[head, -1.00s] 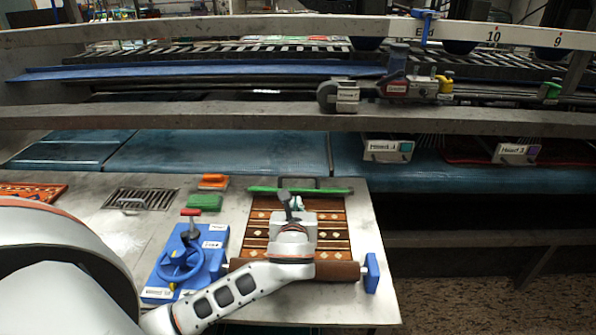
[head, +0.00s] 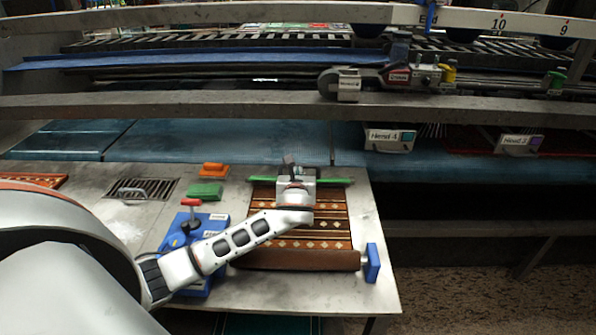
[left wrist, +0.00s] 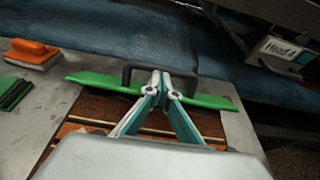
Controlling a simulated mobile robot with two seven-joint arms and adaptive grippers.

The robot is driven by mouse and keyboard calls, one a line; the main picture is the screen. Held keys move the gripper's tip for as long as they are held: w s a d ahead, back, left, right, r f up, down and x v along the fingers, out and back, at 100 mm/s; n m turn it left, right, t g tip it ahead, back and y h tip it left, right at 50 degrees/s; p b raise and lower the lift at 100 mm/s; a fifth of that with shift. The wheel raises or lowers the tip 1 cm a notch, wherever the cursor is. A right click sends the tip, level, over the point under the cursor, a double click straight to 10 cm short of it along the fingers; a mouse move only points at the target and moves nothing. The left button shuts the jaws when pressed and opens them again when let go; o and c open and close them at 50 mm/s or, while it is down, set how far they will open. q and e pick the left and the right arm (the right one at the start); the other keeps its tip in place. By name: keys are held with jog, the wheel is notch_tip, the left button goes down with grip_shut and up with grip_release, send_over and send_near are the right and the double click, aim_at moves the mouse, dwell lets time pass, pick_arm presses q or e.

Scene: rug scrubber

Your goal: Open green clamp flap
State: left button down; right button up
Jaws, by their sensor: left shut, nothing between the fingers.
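The green clamp flap (head: 332,181) is a long flat bar lying across the far end of the brown patterned rug (head: 330,215). In the left wrist view the green flap (left wrist: 212,101) has a dark bracket-shaped handle (left wrist: 195,83) standing up at its middle. My left gripper (left wrist: 163,75) is shut and empty, with its fingertips at the handle's opening, over the flap. I cannot tell whether the fingertips touch the handle. In the head view my left gripper and wrist hide the middle of the flap. My right gripper is not in view.
A blue device with a red-topped lever (head: 191,207) stands left of the rug. A green block (head: 205,191) and an orange brush (head: 213,169) lie behind it. The rolled end of the rug (head: 300,260) and a blue end piece (head: 372,262) are at the front. A metal grate (head: 147,188) is at left.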

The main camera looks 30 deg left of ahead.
pick_arm(q)
jog(key=shift+w+a, duration=0.25)
jog(key=shift+w, duration=0.2)
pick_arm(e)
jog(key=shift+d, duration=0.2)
pick_arm(q)
jog(key=shift+w, duration=0.1)
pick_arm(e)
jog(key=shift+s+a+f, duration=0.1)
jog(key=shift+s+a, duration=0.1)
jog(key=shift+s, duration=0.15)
pick_arm(q)
jog(key=shift+r, duration=0.15)
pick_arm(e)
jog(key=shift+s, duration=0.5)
